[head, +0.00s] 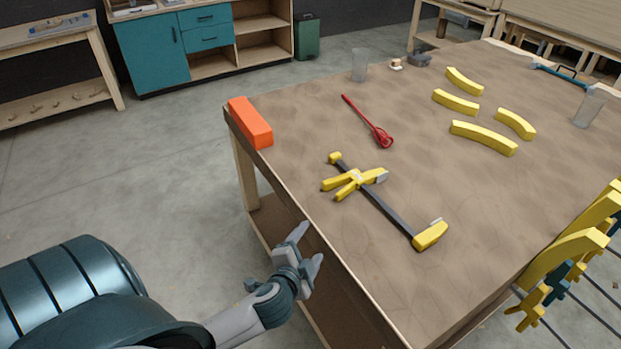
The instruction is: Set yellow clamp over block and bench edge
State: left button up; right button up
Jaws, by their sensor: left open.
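The yellow clamp (376,201) with a dark bar lies flat on the bench top, one jaw toward the upper left and the other toward the lower right. The orange block (250,123) lies along the left edge of the bench (310,120), near its far left corner, apart from the clamp. My left gripper (308,248) is open and empty beside the bench's left edge, to the lower left of the clamp. My right gripper is not in view.
A red tool (372,123), several yellow curved pieces (483,137) and clear cups (359,65) stand or lie farther back on the bench. More yellow clamps (566,254) hang at the right edge. Teal cabinets (180,45) stand behind. Floor at left is clear.

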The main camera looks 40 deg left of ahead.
pick_arm(q)
jog(key=w+d+r+m+t+h, duration=0.35)
jog(key=w+r+m+h, duration=0.85)
jog(key=m, duration=0.9)
jog(key=a+f+m+g+y, duration=0.1)
jog(key=a+f+m+g, duration=0.1)
jog(key=a+m, duration=0.1)
jog(key=w+a+f+m+g+y, duration=0.1)
jog(key=a+m+g, duration=0.1)
jog(key=a+m, duration=0.2)
jog(key=w+a+f+m+g+y, duration=0.1)
jog(key=a+f+m+g+y, duration=0.1)
jog(key=a, duration=0.4)
jog(key=shift+w+a+f+m+g+p, duration=0.1)
jog(key=shift+a+f+m+g+p, duration=0.25)
jog(key=shift+m, duration=0.55)
